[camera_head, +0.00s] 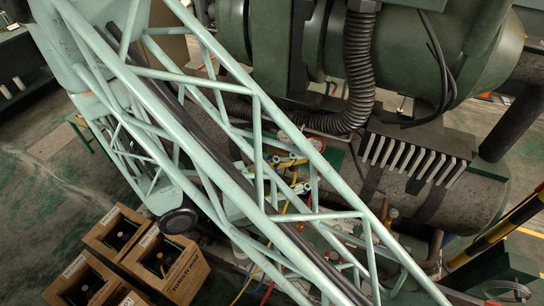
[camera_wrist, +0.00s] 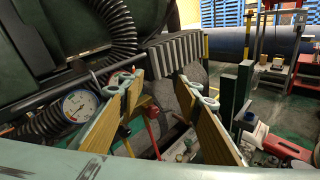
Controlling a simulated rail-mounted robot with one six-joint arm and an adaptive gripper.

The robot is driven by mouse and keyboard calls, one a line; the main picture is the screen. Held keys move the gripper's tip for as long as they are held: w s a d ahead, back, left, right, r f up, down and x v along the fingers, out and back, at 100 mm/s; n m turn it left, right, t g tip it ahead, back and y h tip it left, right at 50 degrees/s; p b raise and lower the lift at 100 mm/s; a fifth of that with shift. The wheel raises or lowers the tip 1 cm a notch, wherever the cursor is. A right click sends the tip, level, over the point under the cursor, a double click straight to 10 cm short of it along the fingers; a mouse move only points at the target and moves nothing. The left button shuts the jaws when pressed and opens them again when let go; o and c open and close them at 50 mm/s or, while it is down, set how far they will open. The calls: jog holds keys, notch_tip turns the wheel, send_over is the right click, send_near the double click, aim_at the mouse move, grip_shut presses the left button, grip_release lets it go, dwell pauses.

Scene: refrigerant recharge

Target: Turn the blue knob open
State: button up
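My gripper (camera_wrist: 160,90) shows in the wrist view as two long tan-faced fingers with pale teal linkages. The fingers are well apart, and nothing is clasped between them. Beyond and between them are a red knob-like part (camera_wrist: 152,112) on a red stem and a yellow piece with a dark tip. I cannot make out a blue knob in either view; it may be hidden behind the fingers or the lattice arm.
A round white gauge (camera_wrist: 80,105) stands left of the fingers. A ribbed black hose (camera_head: 359,70) curves down from the large green tank (camera_head: 425,45), beside a finned block (camera_head: 413,157). Wooden crates (camera_head: 183,272) stand on the floor at lower left. A red box (camera_wrist: 287,147) lies at right.

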jog(key=a+f+n+t+y+p, duration=0.3)
jog(key=a+f+n+t, duration=0.2)
jog(key=a+n, duration=0.1)
jog(key=w+a+f+n+t+y+p, duration=0.1)
jog(key=a+f+n+t+y+p, duration=0.2)
jog(key=a, duration=0.5)
jog(key=shift+f+n+t+y, duration=0.3)
jog(key=shift+f+n+t, duration=0.65)
jog(key=shift+n, duration=0.55)
jog(key=shift+w+r, duration=0.1)
jog(key=shift+p+x, duration=1.6)
jog(key=shift+x, duration=5.15)
jog(key=shift+c, duration=0.7)
jog(key=c, duration=0.7)
